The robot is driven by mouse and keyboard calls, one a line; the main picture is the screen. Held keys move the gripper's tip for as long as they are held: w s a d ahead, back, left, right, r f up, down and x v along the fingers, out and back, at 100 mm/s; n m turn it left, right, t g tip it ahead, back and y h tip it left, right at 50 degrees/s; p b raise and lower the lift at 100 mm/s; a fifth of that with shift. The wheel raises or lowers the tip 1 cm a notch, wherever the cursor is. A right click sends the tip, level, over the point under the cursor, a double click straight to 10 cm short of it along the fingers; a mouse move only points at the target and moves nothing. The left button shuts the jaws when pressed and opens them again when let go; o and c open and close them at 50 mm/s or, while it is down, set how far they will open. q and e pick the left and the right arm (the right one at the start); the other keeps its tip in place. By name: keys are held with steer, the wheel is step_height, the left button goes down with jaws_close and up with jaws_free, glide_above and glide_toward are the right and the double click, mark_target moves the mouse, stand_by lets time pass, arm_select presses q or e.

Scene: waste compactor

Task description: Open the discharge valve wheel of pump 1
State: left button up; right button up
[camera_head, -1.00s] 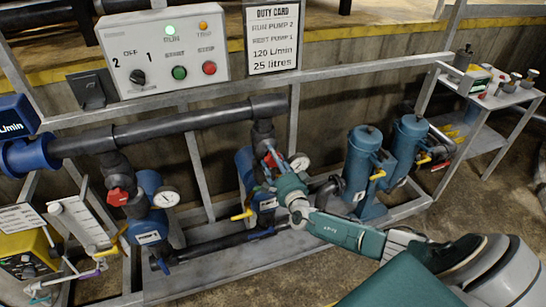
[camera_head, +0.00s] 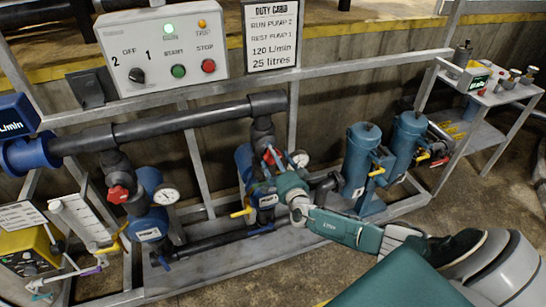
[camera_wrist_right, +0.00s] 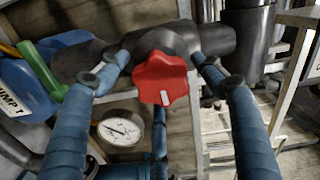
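The red valve wheel (camera_head: 268,157) sits on the dark discharge pipe above the right-hand pump in the head view. It also shows in the right wrist view (camera_wrist_right: 160,78), facing the camera, with a white mark on its lower part. My right gripper (camera_wrist_right: 160,62) is open, one blue finger on each side of the wheel, with visible gaps to it. In the head view the right gripper (camera_head: 275,165) partly hides this wheel. A pump label (camera_wrist_right: 12,103) is cut off at the left edge. My left gripper is not in view.
A second red wheel (camera_head: 118,194) is on the left pump's pipe. A control box (camera_head: 163,50), a duty card (camera_head: 272,36) and blue canisters (camera_head: 362,160) stand around. A metal rail (camera_head: 350,69) crosses behind.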

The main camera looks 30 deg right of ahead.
steer(key=shift+s+a+r, duration=0.1)
steer(key=shift+a, duration=0.05)
steer(key=v, duration=1.1)
steer(key=shift+s, duration=0.35)
steer(key=s+d+f+m+g+h+b, duration=0.1)
steer(key=s+d+f+m+g, duration=0.2)
steer(key=f+m, duration=0.55)
steer(key=s+d+f+m+g+b, duration=0.1)
steer(key=s+f+m+g+b, duration=0.15)
steer(key=s+f+m, duration=0.65)
steer(key=s+a+f+m+g, duration=0.1)
steer(key=s+f+m+g, duration=0.25)
steer(key=f, duration=0.55)
steer(key=s+a+f+m+g, duration=0.15)
steer(key=s+f+m, duration=0.3)
steer(key=f, duration=0.45)
steer(key=s+a+f+m+g+y+b, duration=0.1)
steer(key=s+a+f+m+g, duration=0.1)
steer(key=s+a+f+m, duration=0.4)
steer(key=s+a+f+m+g+y+b, duration=0.2)
steer(key=s+a+f+m, duration=0.4)
steer(key=s+m, duration=0.5)
steer(key=s+a+f+m+g+y+b, duration=0.1)
steer(key=s+a+f+m+g+y, duration=0.1)
steer(key=s+a+f+m, duration=0.4)
steer(key=s+m, duration=0.3)
steer(key=s, duration=0.2)
steer(key=shift+s+a+m, duration=0.15)
steer(key=shift+s+m, duration=0.1)
steer(key=shift+m, duration=0.1)
